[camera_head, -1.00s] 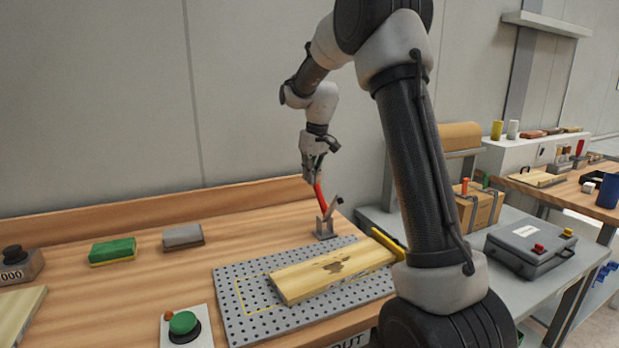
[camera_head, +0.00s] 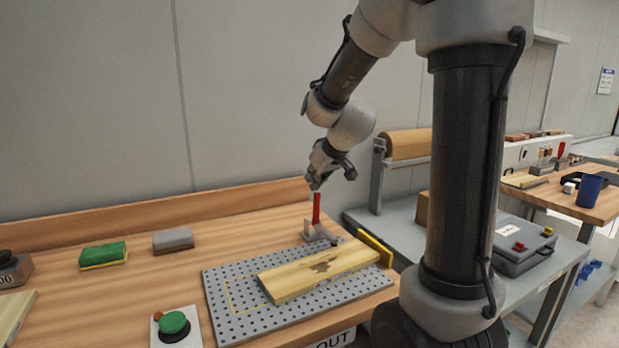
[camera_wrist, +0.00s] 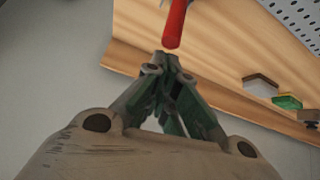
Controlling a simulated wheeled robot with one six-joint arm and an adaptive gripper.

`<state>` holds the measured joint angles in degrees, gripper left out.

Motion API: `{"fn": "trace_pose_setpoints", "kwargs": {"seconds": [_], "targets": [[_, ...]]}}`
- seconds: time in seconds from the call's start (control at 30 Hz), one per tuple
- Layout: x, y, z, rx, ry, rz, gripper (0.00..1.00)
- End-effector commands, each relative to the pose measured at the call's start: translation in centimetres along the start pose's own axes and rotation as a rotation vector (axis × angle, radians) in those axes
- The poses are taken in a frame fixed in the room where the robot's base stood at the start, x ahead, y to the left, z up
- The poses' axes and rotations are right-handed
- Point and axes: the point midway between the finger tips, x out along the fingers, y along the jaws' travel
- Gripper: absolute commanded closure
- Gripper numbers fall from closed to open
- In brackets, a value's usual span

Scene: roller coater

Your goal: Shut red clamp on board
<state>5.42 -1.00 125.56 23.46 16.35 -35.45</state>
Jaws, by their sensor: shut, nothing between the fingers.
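The red clamp's handle (camera_head: 317,208) stands nearly upright on its grey metal base (camera_head: 316,234), at the far edge of the perforated plate (camera_head: 226,318). The clamp's grey bar now lies low, pointing towards the far edge of the wooden board (camera_head: 300,280); whether it touches the board is too small to tell. My gripper (camera_head: 313,186) is shut and empty, just above the handle's top end. In the wrist view my closed fingertips (camera_wrist: 165,62) are close to the tip of the red handle (camera_wrist: 175,24); contact is unclear.
A yellow bar (camera_head: 375,248) stands at the board's right end. A green button box (camera_head: 174,325) is at the front. A green sponge (camera_head: 104,254) and a grey block (camera_head: 173,240) lie on the left. A wall rises behind the bench. A grey case (camera_head: 520,250) sits right.

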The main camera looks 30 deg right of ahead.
Motion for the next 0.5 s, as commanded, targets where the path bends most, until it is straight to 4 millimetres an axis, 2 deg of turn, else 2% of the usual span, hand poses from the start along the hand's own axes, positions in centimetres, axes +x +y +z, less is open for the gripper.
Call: {"fn": "trace_pose_setpoints", "kwargs": {"seconds": [0.3, 0.5], "targets": [[-0.7, -0.3, 1.7, 0.002, -0.008, -0.003, 1.0], [-0.8, -0.5, 2.0, 0.003, -0.012, -0.006, 1.0]]}}
